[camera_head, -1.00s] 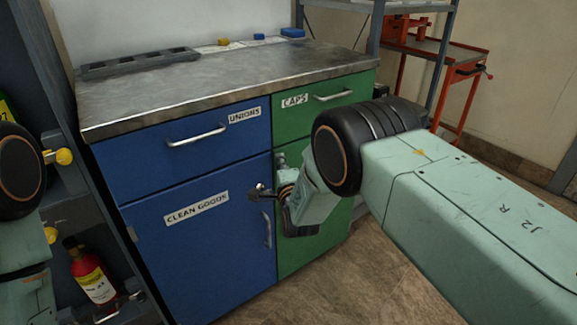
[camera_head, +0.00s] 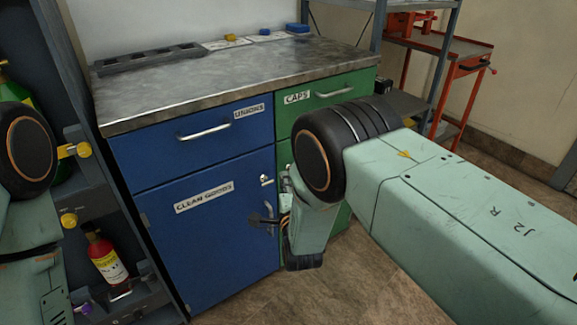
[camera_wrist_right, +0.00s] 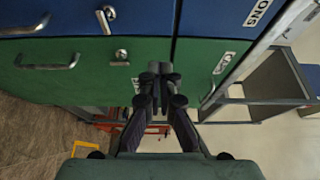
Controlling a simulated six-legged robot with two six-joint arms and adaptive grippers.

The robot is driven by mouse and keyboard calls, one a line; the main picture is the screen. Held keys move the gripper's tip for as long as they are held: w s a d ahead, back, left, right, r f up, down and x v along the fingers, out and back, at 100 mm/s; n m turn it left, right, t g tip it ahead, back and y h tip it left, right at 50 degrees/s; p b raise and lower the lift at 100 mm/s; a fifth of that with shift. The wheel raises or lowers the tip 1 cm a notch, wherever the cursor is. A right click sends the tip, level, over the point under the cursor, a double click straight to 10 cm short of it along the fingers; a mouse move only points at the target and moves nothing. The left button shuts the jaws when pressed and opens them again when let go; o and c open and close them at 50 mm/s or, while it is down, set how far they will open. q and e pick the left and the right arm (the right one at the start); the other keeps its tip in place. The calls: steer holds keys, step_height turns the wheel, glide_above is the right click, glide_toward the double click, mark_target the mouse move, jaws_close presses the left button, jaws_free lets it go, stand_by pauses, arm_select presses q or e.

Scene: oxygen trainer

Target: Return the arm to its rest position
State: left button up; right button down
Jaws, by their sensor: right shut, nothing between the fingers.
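My right arm (camera_head: 440,190) reaches in from the right in the head view, folded at a black joint. My right gripper (camera_head: 258,219) is small and dark in front of the blue CLEAN GOODS door (camera_head: 215,235). In the right wrist view the right gripper (camera_wrist_right: 158,75) is shut and empty, its fingertips together in front of the green cabinet front (camera_wrist_right: 75,85). Part of my left arm (camera_head: 25,215) shows at the left edge of the head view; its gripper is out of view.
The blue UNIONS drawer (camera_head: 195,140) and green CAPS drawer (camera_head: 325,95) are shut under a metal worktop (camera_head: 250,75). A dark slotted tray (camera_head: 150,60) lies on it. A red stand (camera_head: 455,75) is at back right. Floor (camera_head: 360,285) is bare in front.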

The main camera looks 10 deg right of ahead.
steer(key=s+d+f+n+g, duration=0.3)
steer(key=s+f+n+g, duration=0.2)
steer(key=s+f+n, duration=0.4)
steer(key=s+d+f+n+g, duration=0.3)
steer(key=s+f+n+g, duration=0.25)
steer(key=s, duration=0.55)
arm_select(q)
step_height(320, 180, up, 3)
steer(key=p, duration=0.3)
steer(key=shift+r, duration=0.15)
arm_select(e)
steer(key=s+d+r+n+g, duration=0.1)
steer(key=s+d+g, duration=0.2)
steer(key=s, duration=1)
steer(key=s+d+r+n+g, duration=0.2)
steer(key=s+d+g, duration=0.1)
steer(key=s, duration=1.1)
steer(key=shift+r+g, duration=0.2)
steer(key=shift+g, duration=0.55)
arm_select(q)
steer(key=shift+c, duration=0.2)
